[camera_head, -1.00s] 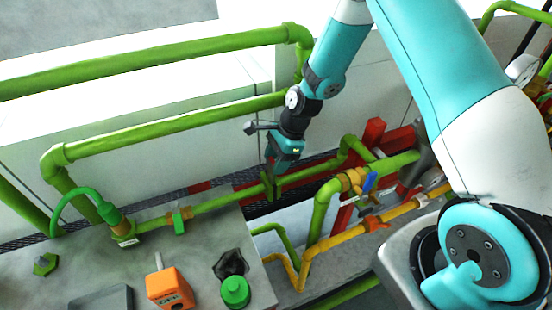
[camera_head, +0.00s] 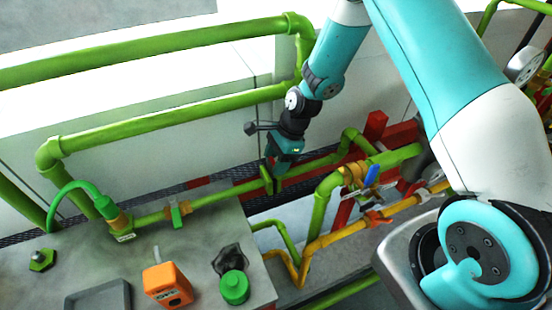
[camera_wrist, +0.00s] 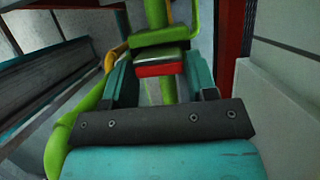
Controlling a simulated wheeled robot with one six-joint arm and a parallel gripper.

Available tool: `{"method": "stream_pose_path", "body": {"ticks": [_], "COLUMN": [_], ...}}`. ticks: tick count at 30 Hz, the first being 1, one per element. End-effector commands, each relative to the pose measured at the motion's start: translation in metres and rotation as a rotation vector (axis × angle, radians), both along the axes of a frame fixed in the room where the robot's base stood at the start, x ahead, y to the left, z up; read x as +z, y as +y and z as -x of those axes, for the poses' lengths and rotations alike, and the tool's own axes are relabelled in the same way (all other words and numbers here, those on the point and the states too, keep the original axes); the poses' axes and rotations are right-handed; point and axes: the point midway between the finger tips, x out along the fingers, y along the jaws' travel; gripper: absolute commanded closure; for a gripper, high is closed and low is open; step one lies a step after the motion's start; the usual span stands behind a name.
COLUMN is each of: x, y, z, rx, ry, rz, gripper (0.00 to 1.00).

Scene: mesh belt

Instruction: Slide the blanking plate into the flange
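My gripper (camera_head: 270,178) points down at the green pipe, at the green flange (camera_head: 278,184) beyond the table's edge. In the wrist view, my gripper's teal fingers (camera_wrist: 160,78) stand on both sides of a small grey block with a red front edge, which looks like the blanking plate (camera_wrist: 160,69). The fingers appear shut on it. The green flange (camera_wrist: 165,37) lies directly ahead of the plate, very close to it. I cannot tell how far the plate sits in the gap. In the head view the plate is hidden by my gripper and the flange.
A grey table (camera_head: 205,240) at lower left bears an orange box (camera_head: 167,285), a green round container (camera_head: 234,287), a dark rag (camera_head: 228,257) and a dark tray (camera_head: 97,297). Green pipes run behind. A blue-handled valve (camera_head: 371,175) and yellow pipe (camera_head: 335,236) are to the right.

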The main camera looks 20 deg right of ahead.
Motion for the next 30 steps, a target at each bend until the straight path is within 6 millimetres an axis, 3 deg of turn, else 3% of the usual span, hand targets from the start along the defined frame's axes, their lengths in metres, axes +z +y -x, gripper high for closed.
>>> {"method": "stream_pose_path", "body": {"ticks": [1, 3, 14, 20, 30], "x": [0.001, 0.001, 0.006, 0.039, 0.119], "y": [0.0, 0.0, -0.003, -0.017, -0.05], "z": [0.0, 0.0, 0.0, -0.002, -0.001], "rx": [0.0, 0.0, 0.0, -0.003, -0.003], "ry": [-0.001, 0.0, -0.001, -0.006, -0.006], "rz": [0.0, 0.0, 0.0, 0.001, 0.001], "gripper": [0.35, 0.24, 0.24, 0.24, 0.24]}}
